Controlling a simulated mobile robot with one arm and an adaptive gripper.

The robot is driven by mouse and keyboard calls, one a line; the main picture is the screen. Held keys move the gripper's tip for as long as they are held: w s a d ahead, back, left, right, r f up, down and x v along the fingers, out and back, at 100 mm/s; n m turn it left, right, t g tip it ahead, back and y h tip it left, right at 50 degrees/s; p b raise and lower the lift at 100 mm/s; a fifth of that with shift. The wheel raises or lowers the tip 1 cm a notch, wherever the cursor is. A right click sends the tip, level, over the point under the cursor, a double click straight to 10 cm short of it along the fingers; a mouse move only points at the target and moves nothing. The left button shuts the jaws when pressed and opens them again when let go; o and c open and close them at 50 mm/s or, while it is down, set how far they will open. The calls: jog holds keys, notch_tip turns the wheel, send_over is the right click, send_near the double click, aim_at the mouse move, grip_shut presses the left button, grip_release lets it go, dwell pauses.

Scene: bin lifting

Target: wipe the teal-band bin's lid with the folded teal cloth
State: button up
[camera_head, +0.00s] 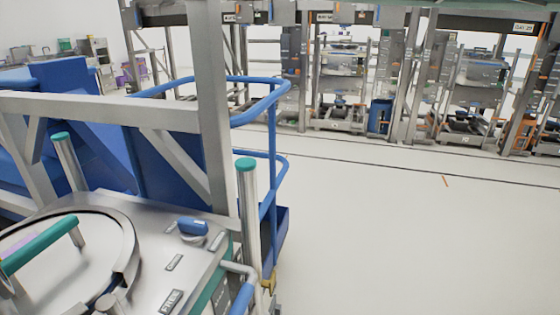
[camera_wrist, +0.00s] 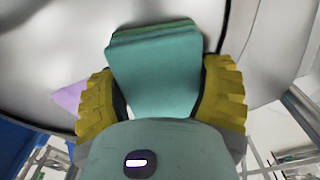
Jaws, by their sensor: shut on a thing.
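The folded teal cloth (camera_wrist: 155,75) is between the two yellow ridged fingers of my gripper (camera_wrist: 160,92) in the wrist view. The fingers are shut on its sides. The pale round lid (camera_wrist: 60,45) fills the area behind the cloth; I cannot tell whether the cloth touches it. A purple patch (camera_wrist: 68,97) shows left of the cloth. In the head view the round metal lid (camera_head: 75,262) is at the lower left, with a teal bar handle (camera_head: 42,243) and part of a purple patch (camera_head: 12,247). My gripper and the cloth are not in the head view.
The lid sits in a metal top with labels and a blue knob (camera_head: 192,227). Teal-capped posts (camera_head: 247,200) and grey frame beams stand around it. A blue tubular rail (camera_head: 272,170) is just behind. Open pale floor (camera_head: 400,230) lies right; racks line the back.

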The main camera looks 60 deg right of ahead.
jog(key=shift+s+a, duration=0.1)
jog(key=shift+a, duration=0.25)
jog(key=shift+s+a+p, duration=0.25)
jog(key=shift+a+p, duration=0.2)
jog(key=shift+a, duration=0.2)
jog(key=shift+s+a+f, duration=0.1)
jog(key=shift+s+a, duration=0.1)
jog(key=shift+a, duration=0.4)
jog(key=shift+s+a+f, duration=0.1)
jog(key=shift+s+a, duration=0.05)
jog(key=shift+a, duration=0.4)
jog(key=shift+s+a+p, duration=0.2)
jog(key=shift+s+a, duration=0.1)
jog(key=shift+a, duration=0.6)
jog(key=shift+s+a+p, duration=0.15)
jog(key=shift+s+a, duration=0.15)
jog(key=shift+a, duration=0.6)
jog(key=shift+r, duration=0.15)
jog(key=shift+d+r+p, duration=0.1)
jog(key=shift+r+p, duration=0.9)
jog(key=shift+r, duration=2)
jog(key=shift+r, duration=0.1)
jog(key=shift+r+p, duration=0.65)
jog(key=shift+r, duration=0.75)
